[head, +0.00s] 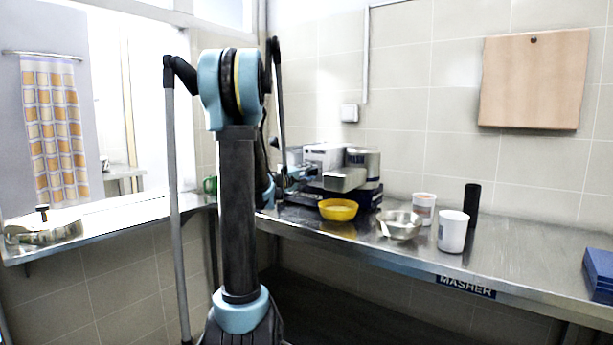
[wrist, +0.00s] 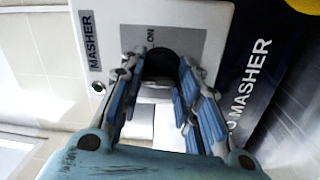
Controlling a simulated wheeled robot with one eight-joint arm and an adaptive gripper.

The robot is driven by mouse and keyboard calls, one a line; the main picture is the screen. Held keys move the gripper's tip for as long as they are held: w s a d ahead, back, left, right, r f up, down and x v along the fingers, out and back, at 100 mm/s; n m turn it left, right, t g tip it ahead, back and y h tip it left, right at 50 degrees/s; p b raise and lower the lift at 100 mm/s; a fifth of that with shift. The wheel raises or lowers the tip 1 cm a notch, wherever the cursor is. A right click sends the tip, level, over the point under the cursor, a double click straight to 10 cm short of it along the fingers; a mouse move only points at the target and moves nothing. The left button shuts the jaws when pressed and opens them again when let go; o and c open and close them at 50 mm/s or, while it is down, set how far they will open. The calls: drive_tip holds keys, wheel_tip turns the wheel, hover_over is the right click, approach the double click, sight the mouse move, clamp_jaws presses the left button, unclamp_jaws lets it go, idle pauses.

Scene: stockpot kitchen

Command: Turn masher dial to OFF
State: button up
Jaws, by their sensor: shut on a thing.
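The masher (head: 325,153) is a white and metallic machine on the steel counter by the back wall. In the wrist view its white face (wrist: 215,16) carries a "MASHER" label and a grey plate (wrist: 188,38) with "ON" printed on it. A round black dial (wrist: 160,62) sits on that plate, below the "ON" print. My gripper (wrist: 161,68) has one finger on each side of the dial and is shut on it. The dial's pointer and any OFF mark cannot be made out. In the head view, my gripper (head: 284,181) is at the machine's left side and small.
A yellow bowl (head: 338,210) stands in front of the machine. A metal bowl (head: 400,226), white cup (head: 453,232), tub (head: 424,206) and black cylinder (head: 472,200) stand to its right. A green mug (head: 210,185) is at left. The counter (head: 540,250) farther right is mostly clear.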

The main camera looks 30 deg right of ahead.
drive_tip(key=shift+w+a, duration=0.15)
drive_tip(key=shift+w, duration=0.05)
drive_tip(key=o, duration=1.1)
drive_tip(key=shift+w, duration=0.1)
drive_tip(key=shift+c, duration=0.2)
drive_tip(key=v, duration=1.2)
drive_tip(key=shift+f, duration=0.2)
drive_tip(key=s+a+f+g+y, duration=0.1)
drive_tip(key=s+a+f+y, duration=0.4)
drive_tip(key=s+a+f, duration=0.3)
drive_tip(key=s+a+f+m+g+y, duration=0.1)
drive_tip(key=s+a+f+y, duration=0.5)
drive_tip(key=a, duration=0.9)
drive_tip(key=s+a+f+m+g+y, duration=0.1)
drive_tip(key=s+a+f+g+y, duration=0.1)
drive_tip(key=s+a+f+y, duration=0.4)
drive_tip(key=shift+s+a+f, duration=0.9)
drive_tip(key=shift+s+f, duration=0.1)
drive_tip(key=shift+s, duration=0.35)
drive_tip(key=shift+s+a+f, duration=0.9)
drive_tip(key=shift+s+f, duration=0.1)
drive_tip(key=shift+s, duration=0.35)
drive_tip(key=shift+s+a+f, duration=0.9)
drive_tip(key=shift+s+f, duration=0.1)
drive_tip(key=shift+s, duration=0.35)
